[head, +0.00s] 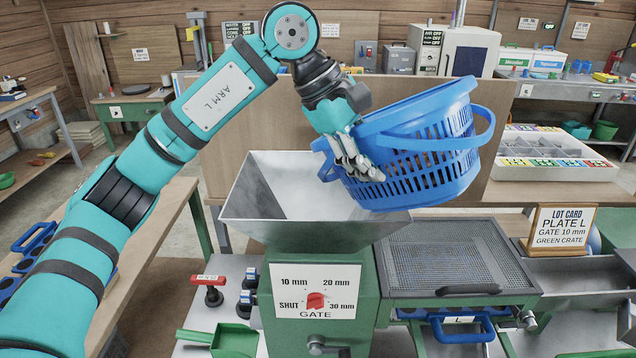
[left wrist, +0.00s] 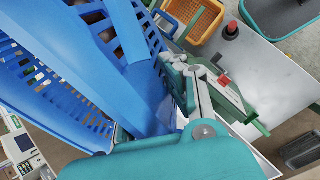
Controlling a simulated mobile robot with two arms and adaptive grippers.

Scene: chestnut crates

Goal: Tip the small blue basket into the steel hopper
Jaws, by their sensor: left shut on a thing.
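The small blue basket (head: 425,155) hangs in the air above the right side of the steel hopper (head: 258,205), tilted with its left side lower. My left gripper (head: 358,165) is shut on the left end of the basket, near its rim. In the left wrist view the basket (left wrist: 75,70) fills the left side, beside my gripper's fingers (left wrist: 190,100). My right gripper is not in view.
Below the hopper is a gate panel (head: 315,290) with a red knob. A mesh sieve plate (head: 455,258) lies to the right, beside a lot card (head: 562,228). A wooden partition (head: 240,120) stands behind. A green scoop (head: 230,338) lies at the front left.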

